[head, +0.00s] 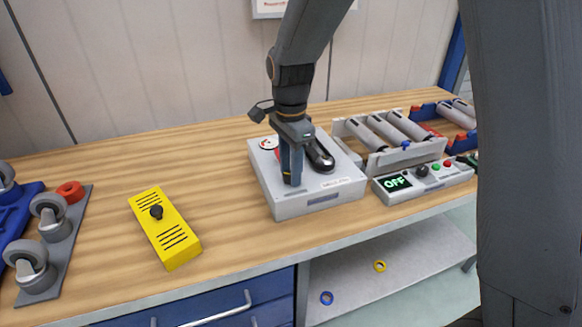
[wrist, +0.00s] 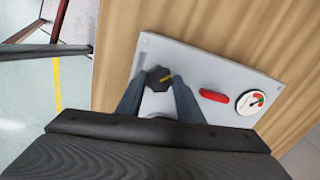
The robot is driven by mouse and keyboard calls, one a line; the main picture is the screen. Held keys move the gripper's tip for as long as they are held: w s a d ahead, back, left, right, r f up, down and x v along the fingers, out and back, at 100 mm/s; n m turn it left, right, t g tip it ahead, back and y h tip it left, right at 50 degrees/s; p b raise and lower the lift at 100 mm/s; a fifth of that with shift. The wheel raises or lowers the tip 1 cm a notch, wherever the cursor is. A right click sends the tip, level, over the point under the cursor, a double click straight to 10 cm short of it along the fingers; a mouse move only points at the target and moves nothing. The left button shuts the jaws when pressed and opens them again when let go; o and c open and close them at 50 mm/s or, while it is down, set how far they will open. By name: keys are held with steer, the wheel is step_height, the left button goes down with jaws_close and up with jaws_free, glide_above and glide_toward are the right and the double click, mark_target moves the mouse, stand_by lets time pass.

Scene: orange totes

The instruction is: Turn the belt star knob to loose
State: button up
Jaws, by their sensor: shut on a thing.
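The star knob (wrist: 156,77) is dark, with a yellow pointer line, and sits near one edge of a pale grey box (wrist: 195,72). My gripper (wrist: 158,84) is shut on the knob, one finger on each side of it. In the head view my gripper (head: 291,180) points down onto the grey box (head: 320,203), and its fingers mostly hide the knob. A black oblong belt part (head: 319,154) is just right of the gripper. A round gauge (wrist: 251,102) and a red oblong piece (wrist: 214,95) are on the box top. I cannot read any loose mark.
A yellow box (head: 174,242) with a black knob lies left on the wooden bench. A roller unit (head: 378,158) and a control box reading OFF (head: 430,184) stand close on the right. Casters (head: 48,220) are far left. Bench is clear between the yellow and grey boxes.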

steer(key=n+p, duration=0.2)
steer(key=n, duration=0.5)
steer(key=shift+p, duration=0.3)
steer(key=n+p, duration=0.1)
steer(key=n, duration=0.5)
steer(key=shift+n, duration=0.3)
steer(key=n+p, duration=0.1)
steer(key=n, duration=1.1)
steer(key=shift+n, duration=0.4)
steer(key=o, duration=1.1)
steer(key=shift+c, duration=0.2)
